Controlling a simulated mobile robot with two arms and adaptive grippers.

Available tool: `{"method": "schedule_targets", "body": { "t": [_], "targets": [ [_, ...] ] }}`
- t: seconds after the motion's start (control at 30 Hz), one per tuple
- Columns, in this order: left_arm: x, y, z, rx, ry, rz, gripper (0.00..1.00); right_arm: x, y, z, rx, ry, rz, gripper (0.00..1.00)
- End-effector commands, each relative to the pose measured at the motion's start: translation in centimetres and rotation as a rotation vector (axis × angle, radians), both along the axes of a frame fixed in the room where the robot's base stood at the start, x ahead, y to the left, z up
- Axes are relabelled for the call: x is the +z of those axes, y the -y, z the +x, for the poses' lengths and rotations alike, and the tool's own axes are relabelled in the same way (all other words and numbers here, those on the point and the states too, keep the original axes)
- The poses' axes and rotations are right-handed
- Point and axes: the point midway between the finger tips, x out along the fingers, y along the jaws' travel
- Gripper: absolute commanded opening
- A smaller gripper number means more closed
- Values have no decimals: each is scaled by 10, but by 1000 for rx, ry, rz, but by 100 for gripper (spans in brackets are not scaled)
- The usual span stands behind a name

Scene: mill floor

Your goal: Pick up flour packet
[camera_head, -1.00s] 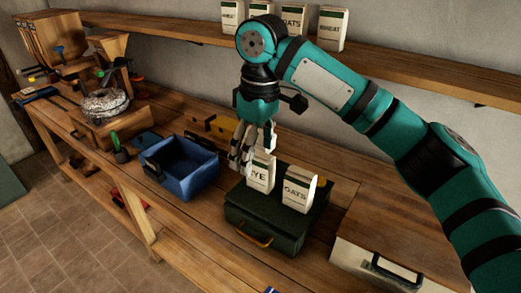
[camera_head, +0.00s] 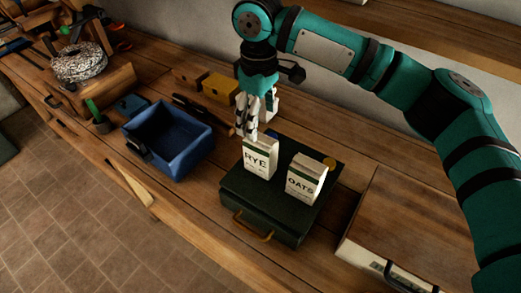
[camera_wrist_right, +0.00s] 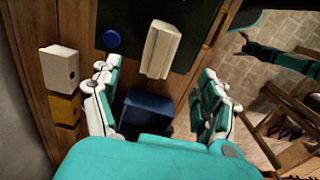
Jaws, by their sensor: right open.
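A white RYE packet (camera_head: 260,158) stands upright on a dark green case (camera_head: 270,207). A white OATS packet (camera_head: 305,178) stands to its right on the same case. My right gripper (camera_head: 250,132) points down just behind and above the RYE packet in the head view. In the right wrist view its fingers (camera_wrist_right: 160,110) are spread wide with nothing between them. A white packet (camera_wrist_right: 160,50) shows ahead of the fingers on the case, its label not readable.
A blue bin (camera_head: 170,140) stands left of the case. Small yellow boxes (camera_head: 220,90) and a white one (camera_head: 271,103) sit behind. A wooden-topped box (camera_head: 410,220) is at the right. A blue knob (camera_wrist_right: 112,38) lies near the packet.

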Motion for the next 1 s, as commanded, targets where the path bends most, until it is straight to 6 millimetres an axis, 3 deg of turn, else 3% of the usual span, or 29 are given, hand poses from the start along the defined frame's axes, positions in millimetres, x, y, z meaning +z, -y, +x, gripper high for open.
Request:
{"method": "schedule_targets", "body": {
  "t": [0.13, 0.4, 0.7, 1.0],
  "targets": [
    [9, 0, 1, 0, 1, 0, 100, -23, 0, 0, 0, -1, -1, 77],
    [17, 0, 1, 0, 1, 0, 100, -42, 1, 0, -1, -1, 0, 77],
    [35, 1, 1, 0, 1, 0, 100, -83, 3, 0, 0, -1, 0, 77],
    [34, 1, 1, 0, 2, -1, 100, -88, 3, 0, 1, 1, -1, 74]
  ]
}}
